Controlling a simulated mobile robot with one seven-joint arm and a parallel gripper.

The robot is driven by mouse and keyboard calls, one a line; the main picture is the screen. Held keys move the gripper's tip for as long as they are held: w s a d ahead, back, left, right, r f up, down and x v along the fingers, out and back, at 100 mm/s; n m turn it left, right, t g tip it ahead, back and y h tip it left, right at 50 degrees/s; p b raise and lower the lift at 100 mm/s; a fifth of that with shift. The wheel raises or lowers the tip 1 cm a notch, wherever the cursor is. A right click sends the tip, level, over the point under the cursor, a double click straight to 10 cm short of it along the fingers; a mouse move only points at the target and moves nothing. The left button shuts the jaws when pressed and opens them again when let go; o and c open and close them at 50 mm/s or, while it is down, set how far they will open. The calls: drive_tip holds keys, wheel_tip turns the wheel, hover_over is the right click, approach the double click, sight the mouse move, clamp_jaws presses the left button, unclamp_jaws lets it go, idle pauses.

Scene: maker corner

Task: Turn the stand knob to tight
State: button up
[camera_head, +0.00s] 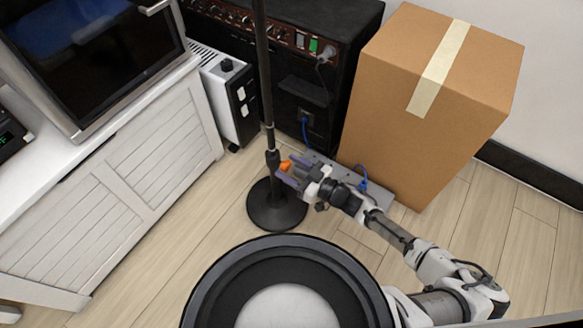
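The stand is a thin black pole (264,75) rising from a round black base (277,208) on the floor. An orange knob (285,166) sits on the right side of the pole's lower collar (272,160). My gripper (287,170) reaches in from the right, with its fingertips at the knob. The fingers appear to lie on either side of the knob, but I cannot tell whether they touch it. The knob's turn position is too small to read.
A black amplifier (320,95) stands behind the pole, with a cardboard box (425,100) to its right. A grey flat device with blue cables (380,188) lies on the floor behind my gripper. A white heater (228,95) and white cabinet (120,180) are at left.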

drive_tip(key=c, duration=0.8)
drive_tip(key=shift+c, duration=0.2)
drive_tip(key=shift+r+m+p, duration=0.1)
drive_tip(key=shift+m+p, duration=0.3)
drive_tip(key=shift+p, duration=0.05)
drive_tip(key=shift+f+m+p, duration=0.15)
drive_tip(key=shift+m+p, duration=1.3)
drive_tip(key=shift+m, duration=4.95)
drive_tip(key=shift+f+m+p, duration=0.15)
drive_tip(key=shift+m+p, duration=1.3)
drive_tip(key=shift+m, duration=4.95)
